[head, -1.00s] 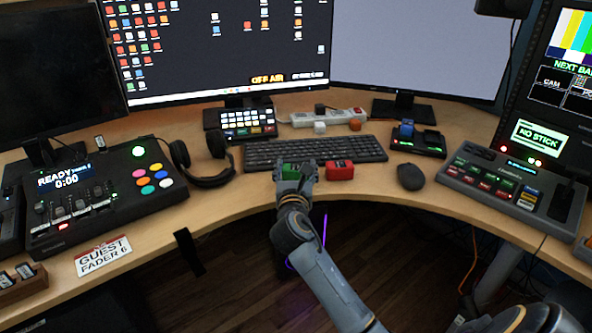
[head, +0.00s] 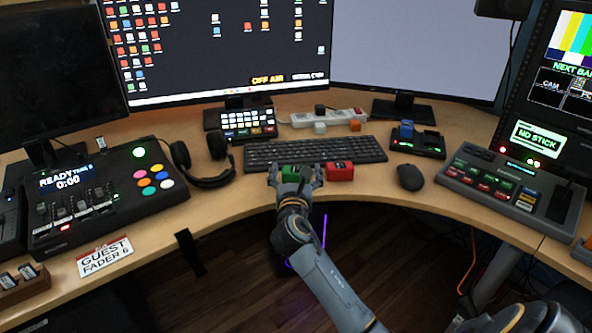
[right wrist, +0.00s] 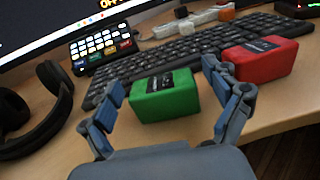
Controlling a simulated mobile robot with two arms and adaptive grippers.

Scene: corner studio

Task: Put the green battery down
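The green battery (head: 296,175) sits on the desk just in front of the keyboard, to the left of a red battery (head: 340,171). My right gripper (head: 295,178) is at the desk's front edge with its fingers spread around the green battery. In the right wrist view the green battery (right wrist: 165,95) lies between the two open fingers (right wrist: 166,98). A gap shows between it and the left finger; the right finger is close to both the green battery and the red battery (right wrist: 266,59). My left gripper is out of view.
The keyboard (head: 318,151) lies directly behind the batteries. A mouse (head: 410,177) and a charger with a blue block (head: 406,129) are to the right. Headphones (head: 205,162) and a control panel (head: 110,205) are to the left. Bare desk shows between mouse and red battery.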

